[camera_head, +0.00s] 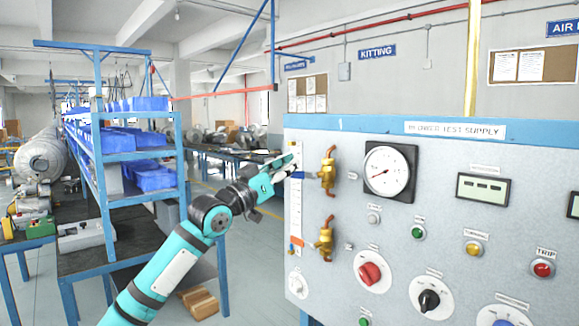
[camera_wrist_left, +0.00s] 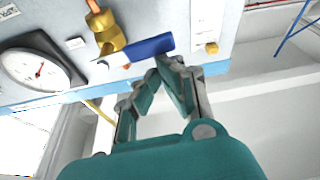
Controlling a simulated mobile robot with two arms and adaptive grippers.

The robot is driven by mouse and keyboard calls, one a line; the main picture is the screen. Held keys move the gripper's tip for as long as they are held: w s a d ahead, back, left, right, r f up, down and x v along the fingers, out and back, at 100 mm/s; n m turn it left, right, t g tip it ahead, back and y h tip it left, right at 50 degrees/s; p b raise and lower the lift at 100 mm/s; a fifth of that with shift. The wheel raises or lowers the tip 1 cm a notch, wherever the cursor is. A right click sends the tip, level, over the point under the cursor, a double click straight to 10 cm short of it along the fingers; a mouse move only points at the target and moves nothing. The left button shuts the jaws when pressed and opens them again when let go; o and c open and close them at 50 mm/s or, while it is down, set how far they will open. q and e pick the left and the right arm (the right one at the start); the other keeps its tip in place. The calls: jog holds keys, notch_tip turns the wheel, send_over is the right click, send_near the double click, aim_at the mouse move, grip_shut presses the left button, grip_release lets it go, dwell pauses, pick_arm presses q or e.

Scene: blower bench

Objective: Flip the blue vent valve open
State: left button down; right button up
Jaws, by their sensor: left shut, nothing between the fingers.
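The blue vent valve lever (camera_wrist_left: 152,47) sticks out sideways from a brass valve body (camera_wrist_left: 104,32) in the left wrist view. In the head view the lever (camera_head: 298,175) is a small blue bar left of the upper brass valve (camera_head: 328,171), partly covered by my fingers. My left gripper (camera_head: 287,166) is shut and empty at the panel's left side. In the left wrist view its fingertips (camera_wrist_left: 160,66) meet close to the lever; I cannot tell whether they touch it. My right gripper is in neither view.
The grey test panel (camera_head: 460,150) carries a round gauge (camera_head: 388,172), a digital display (camera_head: 482,189), several knobs and a lower brass valve (camera_head: 325,240). A blue rack with bins (camera_head: 155,178) stands at the left. The air in front of the panel's left part holds only my arm.

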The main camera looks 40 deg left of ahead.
aim_at(294, 175)
pick_arm(q)
notch_tip(294, 175, down, 3)
jog(key=n+y, duration=0.1)
jog(key=n, duration=0.1)
jog(key=n+y+b, duration=0.1)
jog(key=n, duration=0.2)
jog(key=shift+w+a+f, duration=0.1)
jog(key=shift+a, duration=0.05)
jog(key=shift+d+f+n+g+y+b, duration=0.15)
jog(key=shift+d+f+n+y+b, duration=0.15)
jog(key=shift+d+f+n, duration=0.4)
jog(key=shift+d+f+n+g+y+b, duration=0.2)
jog(key=shift+d+f+n+b, duration=0.15)
jog(key=shift+f, duration=0.6)
